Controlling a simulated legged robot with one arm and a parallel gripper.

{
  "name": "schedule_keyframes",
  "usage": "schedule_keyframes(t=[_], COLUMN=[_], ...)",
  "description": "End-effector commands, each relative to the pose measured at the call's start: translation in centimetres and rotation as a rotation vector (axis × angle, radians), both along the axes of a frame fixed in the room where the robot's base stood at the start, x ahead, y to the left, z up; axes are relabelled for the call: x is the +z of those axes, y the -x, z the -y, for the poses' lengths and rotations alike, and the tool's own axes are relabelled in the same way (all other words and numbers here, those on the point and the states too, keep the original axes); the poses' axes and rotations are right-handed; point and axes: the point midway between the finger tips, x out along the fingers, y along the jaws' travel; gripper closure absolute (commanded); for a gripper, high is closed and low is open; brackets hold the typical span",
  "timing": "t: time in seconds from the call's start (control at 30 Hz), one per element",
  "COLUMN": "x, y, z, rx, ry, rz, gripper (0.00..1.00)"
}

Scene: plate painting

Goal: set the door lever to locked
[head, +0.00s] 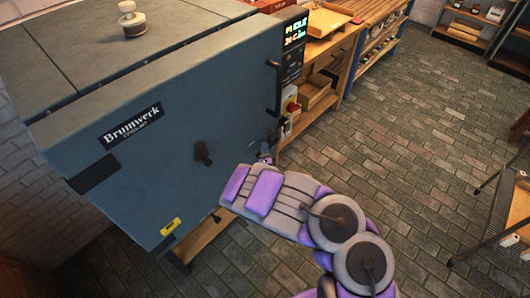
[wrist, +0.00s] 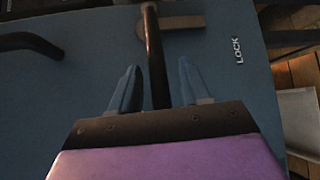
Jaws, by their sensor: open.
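The word LOCK (wrist: 237,51) is printed on the door, right of the lever. My gripper (wrist: 156,85) is open, with one finger on each side of the rod and a visible gap on both sides. In the head view my gripper (head: 262,159) is at the door's right edge, where my arm hides much of it.
A control panel (head: 293,45) and red knob (head: 292,106) are at the cabinet's right side. Brick floor (head: 430,130) is open at right.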

Motion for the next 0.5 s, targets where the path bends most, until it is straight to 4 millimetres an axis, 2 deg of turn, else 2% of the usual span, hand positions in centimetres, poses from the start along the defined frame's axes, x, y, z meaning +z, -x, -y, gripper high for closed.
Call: schedule_keyframes(t=[0.2,0.5], x=[-0.2,-0.1], y=[-1.4,-1.7], z=[-0.3,-0.2], rx=[0.000,0.001], ry=[0.003,0.003], rz=[0.002,0.002], gripper=[0.54,0.54])
